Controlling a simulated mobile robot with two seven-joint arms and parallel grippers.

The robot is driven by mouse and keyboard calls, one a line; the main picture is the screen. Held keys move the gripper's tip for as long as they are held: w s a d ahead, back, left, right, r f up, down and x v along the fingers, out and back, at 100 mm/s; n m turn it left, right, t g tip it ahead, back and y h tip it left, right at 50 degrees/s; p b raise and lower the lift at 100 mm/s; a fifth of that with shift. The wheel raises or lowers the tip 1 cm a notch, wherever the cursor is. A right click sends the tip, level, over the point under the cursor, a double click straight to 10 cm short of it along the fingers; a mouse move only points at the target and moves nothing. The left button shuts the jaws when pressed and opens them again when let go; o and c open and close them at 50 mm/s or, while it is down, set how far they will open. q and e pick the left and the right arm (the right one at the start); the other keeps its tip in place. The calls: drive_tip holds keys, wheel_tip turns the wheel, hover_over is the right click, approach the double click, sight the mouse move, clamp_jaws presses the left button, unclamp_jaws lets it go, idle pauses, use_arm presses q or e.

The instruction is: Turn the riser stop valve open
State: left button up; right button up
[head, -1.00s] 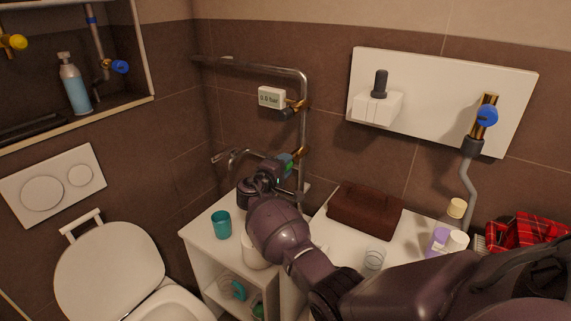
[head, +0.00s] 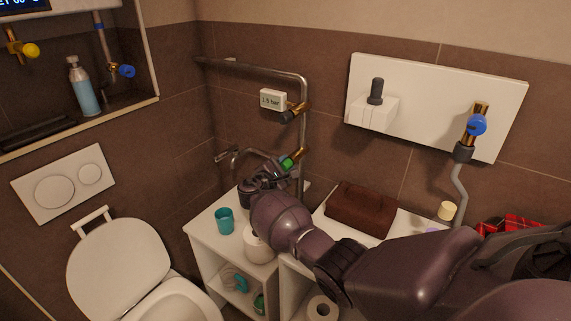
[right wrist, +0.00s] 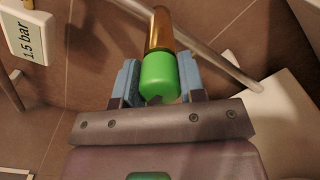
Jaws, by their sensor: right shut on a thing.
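The riser stop valve has a brass body (right wrist: 161,32) and a green handle (right wrist: 159,77) on the grey riser pipe in the right wrist view. In the head view the green handle (head: 287,163) shows small, low on the vertical pipe (head: 304,130). My right gripper (right wrist: 160,88) is shut on the green handle, with one blue finger pad on each side of it. The gauge (head: 272,100) above reads 1.5 bar. It also shows at the left edge of the right wrist view (right wrist: 27,32). My left gripper is not in view.
A white shelf unit (head: 205,237) under my right arm bears a teal cup (head: 225,220) and a brown bag (head: 361,209). The toilet (head: 120,262) stands at left. A blue-handled valve (head: 476,125) sits on the white wall panel (head: 505,100).

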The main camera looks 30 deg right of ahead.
drive_tip(key=shift+f+n, duration=0.1)
drive_tip(key=shift+n, duration=0.2)
drive_tip(key=o, duration=0.9)
drive_tip(key=shift+o, duration=0.2)
drive_tip(key=v, duration=1)
drive_tip(key=shift+s+a+p, duration=0.15)
drive_tip(key=shift+a+p, duration=0.15)
drive_tip(key=shift+a, duration=0.05)
